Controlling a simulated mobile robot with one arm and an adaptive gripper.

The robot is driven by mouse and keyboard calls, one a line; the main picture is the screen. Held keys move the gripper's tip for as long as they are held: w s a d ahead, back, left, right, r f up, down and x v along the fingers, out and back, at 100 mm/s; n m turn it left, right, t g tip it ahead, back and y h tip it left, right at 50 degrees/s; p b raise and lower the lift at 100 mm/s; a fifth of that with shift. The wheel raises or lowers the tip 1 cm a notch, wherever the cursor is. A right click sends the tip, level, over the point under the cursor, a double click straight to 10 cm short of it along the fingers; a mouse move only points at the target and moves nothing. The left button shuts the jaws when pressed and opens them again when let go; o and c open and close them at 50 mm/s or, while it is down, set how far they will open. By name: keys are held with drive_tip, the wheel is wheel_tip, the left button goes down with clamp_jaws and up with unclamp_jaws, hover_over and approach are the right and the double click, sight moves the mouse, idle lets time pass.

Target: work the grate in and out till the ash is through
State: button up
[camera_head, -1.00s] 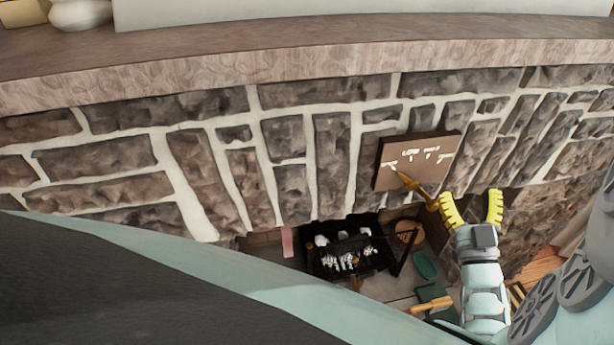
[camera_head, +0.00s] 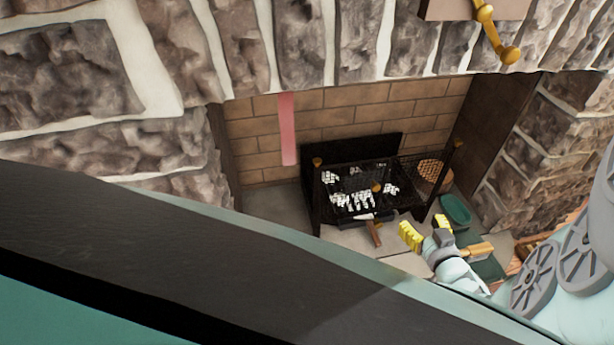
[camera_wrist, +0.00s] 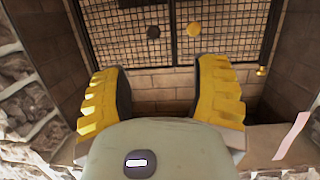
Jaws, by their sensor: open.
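The black grate basket (camera_head: 315,200) stands in the brick fireplace and holds several pale, ash-coloured lumps (camera_head: 352,200). A mesh front and brass knobs (camera_head: 376,188) show on it. A brown handle (camera_head: 375,233) sticks out below its front; whether it is joined to the grate I cannot tell. My gripper (camera_head: 424,230) is open and empty, in front of the grate and right of that handle, apart from both.
A green oval dish (camera_head: 455,208) and a tan-handled thing (camera_head: 480,250) lie close to my gripper's right. A round woven piece (camera_head: 434,173) is behind. A pink strip (camera_head: 287,128) hangs at the back. Stone walls (camera_head: 535,140) bound the opening; a brass fitting (camera_head: 490,30) juts out above.

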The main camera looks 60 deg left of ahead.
drive_tip(key=g+h+b, duration=0.1)
drive_tip(key=g+b, duration=0.1)
drive_tip(key=b, duration=0.5)
approach(379, 226)
drive_tip(key=b+x, duration=0.9)
drive_tip(key=b, duration=0.2)
drive_tip(key=shift+f, duration=0.15)
drive_tip(key=shift+w+a+f+b, duration=0.1)
drive_tip(key=shift+w+a+b, duration=0.15)
drive_tip(key=shift+a+b, duration=0.45)
drive_tip(key=shift+o, duration=0.4)
clamp_jaws()
